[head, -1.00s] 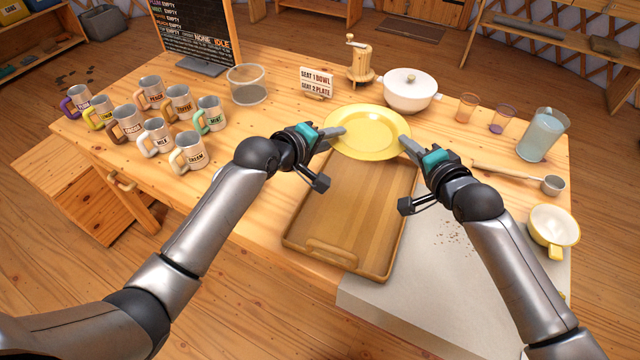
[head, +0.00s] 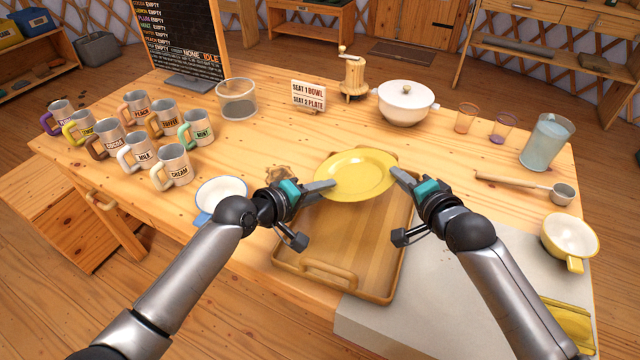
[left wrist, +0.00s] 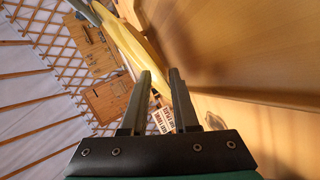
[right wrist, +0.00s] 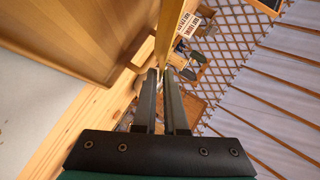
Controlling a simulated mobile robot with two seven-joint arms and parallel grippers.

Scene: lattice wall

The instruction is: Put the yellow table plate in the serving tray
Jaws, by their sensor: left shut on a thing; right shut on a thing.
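The yellow plate (head: 355,172) is held roughly level over the far part of the wooden serving tray (head: 340,250), whose near half and handle are bare. My left gripper (head: 326,187) is shut on the plate's left rim. My right gripper (head: 398,176) is shut on its right rim. The plate also shows edge-on at the fingers in the left wrist view (left wrist: 132,42) and the right wrist view (right wrist: 167,35). Its exact height above the tray is hard to tell.
Several labelled mugs (head: 172,166) stand at the left. A blue-handled cup (head: 221,188) is beside my left arm. A sign (head: 309,96), a grinder (head: 353,75) and a lidded white pot (head: 405,103) stand behind the plate. A yellow-handled cup (head: 569,238) is at the right.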

